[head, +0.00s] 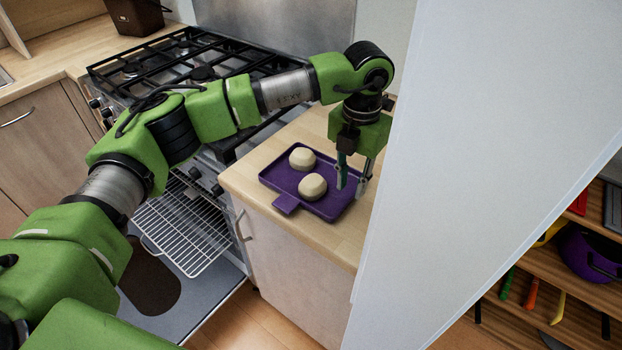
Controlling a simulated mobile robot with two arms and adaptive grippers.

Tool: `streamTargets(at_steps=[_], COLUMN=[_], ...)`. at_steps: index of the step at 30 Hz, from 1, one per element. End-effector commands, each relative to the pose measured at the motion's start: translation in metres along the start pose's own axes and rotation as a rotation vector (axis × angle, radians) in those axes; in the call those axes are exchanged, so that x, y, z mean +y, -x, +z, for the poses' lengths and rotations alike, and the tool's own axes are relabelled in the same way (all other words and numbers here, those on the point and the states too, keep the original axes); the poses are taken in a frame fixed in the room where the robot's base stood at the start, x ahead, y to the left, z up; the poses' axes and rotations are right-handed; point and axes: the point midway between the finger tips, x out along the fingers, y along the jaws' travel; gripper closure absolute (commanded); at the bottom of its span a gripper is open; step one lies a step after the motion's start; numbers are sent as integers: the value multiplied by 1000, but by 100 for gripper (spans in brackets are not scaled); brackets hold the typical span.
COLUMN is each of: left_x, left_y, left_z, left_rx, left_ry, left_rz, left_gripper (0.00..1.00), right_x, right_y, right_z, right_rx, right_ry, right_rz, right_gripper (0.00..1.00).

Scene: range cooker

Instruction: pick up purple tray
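The purple tray (334,208) lies on the wooden counter to the right of the range cooker. Two pale round dough pieces sit on it, one at the back (302,158) and one nearer the front (312,187). A short purple handle (286,204) sticks out at its front left. My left gripper (351,189) points down at the tray's right side, its two fingers apart. One finger is over the tray and the other is by its right edge. I cannot tell whether they touch the tray. My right gripper is not in view.
The cooker's oven door (196,300) is down, with a wire rack (184,231) pulled out above it. Black hob grates (190,62) lie behind my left arm. A tall white panel (480,150) rises close to the gripper's right. Shelves (540,270) with utensils are beyond it.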

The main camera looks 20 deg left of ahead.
Motion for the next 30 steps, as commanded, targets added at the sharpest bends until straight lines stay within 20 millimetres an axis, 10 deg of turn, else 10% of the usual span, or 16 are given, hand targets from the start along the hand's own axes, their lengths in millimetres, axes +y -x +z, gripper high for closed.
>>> streamTargets(at_steps=[9, 16, 20, 30], left_x=[0, 0, 0, 0], left_y=[-39, -42, -42, -40], left_z=[4, 4, 4, 5], left_rx=[2, 0, 0, -2], left_ry=[0, -1, -1, -1], left_rz=[-1, 0, 0, 0], left_gripper=[78, 78, 100, 100], right_x=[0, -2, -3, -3], right_y=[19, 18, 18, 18], right_z=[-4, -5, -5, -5], right_rx=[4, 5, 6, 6], right_ry=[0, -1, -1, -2], right_rz=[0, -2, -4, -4], right_gripper=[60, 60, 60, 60])
